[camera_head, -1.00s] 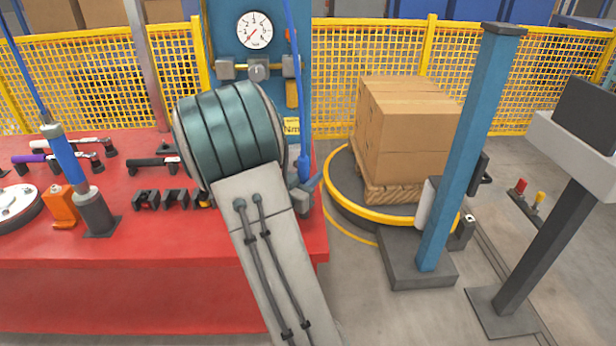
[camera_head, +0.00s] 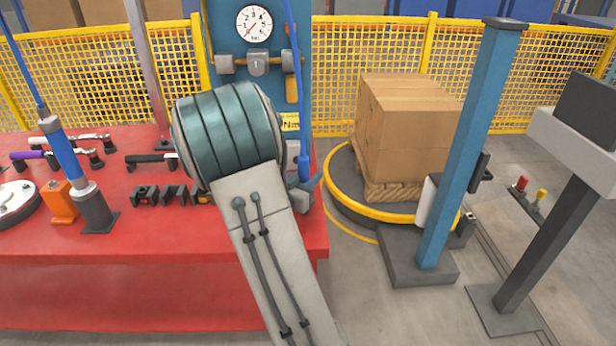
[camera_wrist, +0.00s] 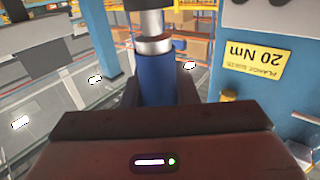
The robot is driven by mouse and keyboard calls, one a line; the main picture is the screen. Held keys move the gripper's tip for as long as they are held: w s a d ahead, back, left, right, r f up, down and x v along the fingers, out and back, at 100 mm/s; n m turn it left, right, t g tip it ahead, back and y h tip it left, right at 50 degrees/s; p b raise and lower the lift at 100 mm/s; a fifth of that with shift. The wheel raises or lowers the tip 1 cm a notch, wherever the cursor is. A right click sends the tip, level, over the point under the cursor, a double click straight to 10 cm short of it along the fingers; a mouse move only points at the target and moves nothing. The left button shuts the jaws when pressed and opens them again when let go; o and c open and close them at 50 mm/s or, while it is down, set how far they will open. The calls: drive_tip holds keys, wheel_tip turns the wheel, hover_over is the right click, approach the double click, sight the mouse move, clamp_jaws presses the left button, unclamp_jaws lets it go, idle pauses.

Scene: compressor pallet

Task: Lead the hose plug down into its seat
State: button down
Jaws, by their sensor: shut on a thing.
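In the wrist view my gripper (camera_wrist: 158,92) is shut on a blue cylinder with a bright metal collar and a dark end, which I take for the hose plug (camera_wrist: 156,72). Its dark end runs out of the top of the picture. In the head view my arm hides the gripper and most of what it holds. A blue hose (camera_head: 297,80) hangs down the blue column to just right of my arm. I cannot make out the seat, or whether the plug touches it.
A red bench (camera_head: 130,240) carries a blue tool (camera_head: 66,152) upright in a dark holder, an orange block (camera_head: 60,203) and several small tools. A gauge (camera_head: 254,23) and a yellow label (camera_wrist: 256,63) are on the blue column (camera_head: 277,70). Boxes (camera_head: 412,125) stand at right.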

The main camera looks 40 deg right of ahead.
drive_tip(key=c, duration=1.1)
unclamp_jaws()
drive_tip(key=v, duration=1.3)
drive_tip(key=shift+s+a, duration=0.15)
drive_tip(key=shift+a, duration=0.2)
drive_tip(key=shift+r, duration=0.1)
